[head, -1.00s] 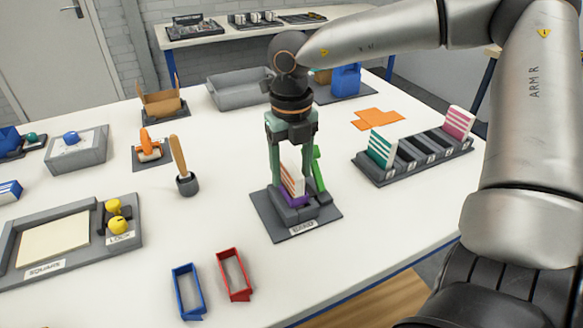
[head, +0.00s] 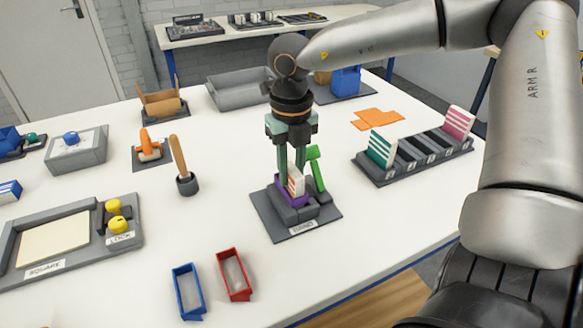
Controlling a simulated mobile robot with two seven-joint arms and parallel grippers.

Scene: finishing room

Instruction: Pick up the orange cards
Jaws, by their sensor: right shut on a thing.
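The fingers hide part of the stack. The cards are still at the holder, and I cannot tell whether they touch its bottom. My left gripper is not in view.
A green lever (head: 317,170) stands just right of the fingers. A grey rack (head: 420,160) with teal and pink cards is to the right. A blue frame (head: 187,290) and a red frame (head: 234,275) lie in front. A flat orange piece (head: 378,119) lies behind.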

